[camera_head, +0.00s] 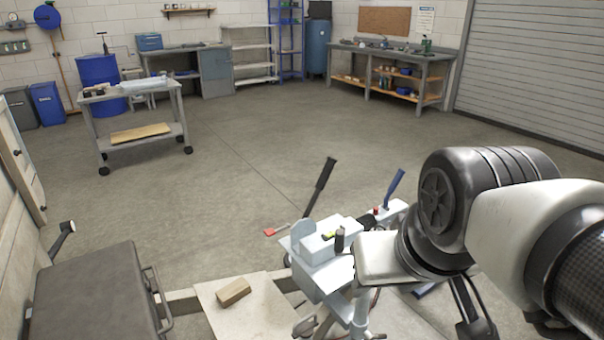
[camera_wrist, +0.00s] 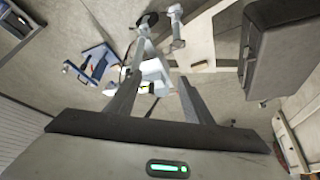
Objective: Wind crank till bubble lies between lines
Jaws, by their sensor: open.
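A light grey-blue coupler assembly (camera_head: 322,260) stands at the trailer frame's front in the head view. A small yellow-green patch (camera_head: 328,236) on its top looks like the level vial; bubble and lines are too small to read. A short black upright grip (camera_head: 340,239) stands beside it, possibly the crank handle. A long black-handled lever (camera_head: 319,187) rises behind. In the wrist view my gripper (camera_wrist: 160,80) is open, its two fingers spread and apparently empty. Pale coupler parts (camera_wrist: 150,66) show beyond the fingertips; contact cannot be judged.
A dark toolbox (camera_head: 90,290) sits at the left front, with another crank-like handle (camera_head: 63,238) behind it. A wooden block (camera_head: 233,291) lies on a pale board. A blue lever (camera_head: 395,188) stands near my arm. A wheeled cart (camera_head: 135,134) is farther back; the middle floor is clear.

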